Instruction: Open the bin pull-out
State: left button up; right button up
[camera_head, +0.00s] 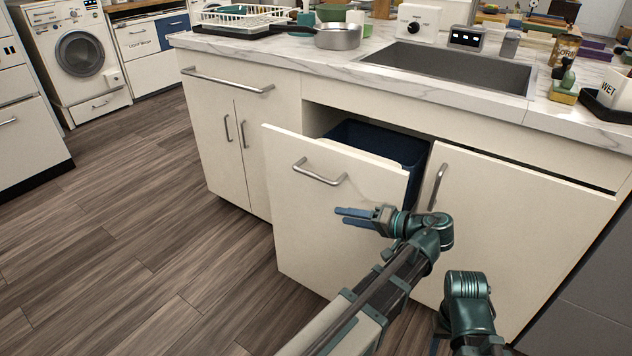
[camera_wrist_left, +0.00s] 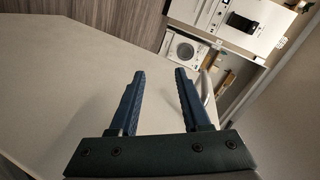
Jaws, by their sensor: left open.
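The bin pull-out (camera_head: 305,225) is a cream front panel standing partly out from the cabinet under the counter. A dark blue bin (camera_head: 385,145) shows behind its top edge. The panel's bar handle (camera_head: 320,172) is near its top. My left gripper (camera_head: 342,216) is open and empty in front of the panel, below and slightly right of the handle. In the left wrist view, the two blue fingers of my left gripper (camera_wrist_left: 158,92) are apart with nothing between them. A pale bar, probably the handle (camera_wrist_left: 207,88), shows just right of the right finger. My right gripper does not show.
A closed door with a vertical handle (camera_head: 437,187) is right of the pull-out, near my arm. A double-door cabinet (camera_head: 228,140) is to the left. The counter (camera_head: 330,62) above holds a pan (camera_head: 338,37) and a sink (camera_head: 455,68). The wooden floor (camera_head: 130,240) at left is clear.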

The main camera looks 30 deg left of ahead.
aim_at(316, 176)
pick_arm(q)
notch_tip(316, 176, up, 7)
jog(key=w+d+n+y, duration=0.2)
jog(key=d+y, duration=0.1)
jog(key=a, duration=1.4)
jog(key=shift+w+f, duration=0.2)
jog(key=shift+w, duration=0.1)
grip_shut()
jog(key=shift+t, duration=0.3)
jog(key=shift+w, duration=0.1)
